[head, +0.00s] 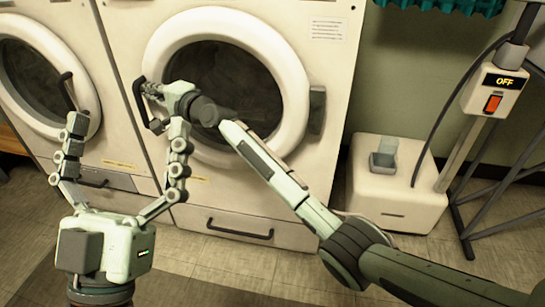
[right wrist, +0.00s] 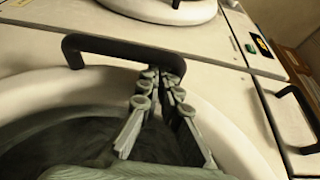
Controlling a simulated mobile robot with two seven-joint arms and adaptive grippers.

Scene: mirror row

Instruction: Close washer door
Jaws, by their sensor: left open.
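The middle washer (head: 215,205) has a round white door (head: 290,75) with dark glass. A grey block sits at the door's right edge and a black bar handle (head: 139,100) at its left. I cannot tell whether the door is fully flush. My right gripper (head: 150,92) is at the handle. In the right wrist view the right gripper's tips (right wrist: 162,74) are close together by one end of the black handle (right wrist: 110,46); whether they clasp it is unclear. My left gripper (head: 125,128) is open, its fingers spread wide and empty in front of the washers.
Another washer with a round door (head: 38,75) and black handle stands at the left. A white box (head: 395,195) with a small grey holder is on the floor at right, beside a stand with an OFF switch box (head: 494,94). Tiled floor lies in front.

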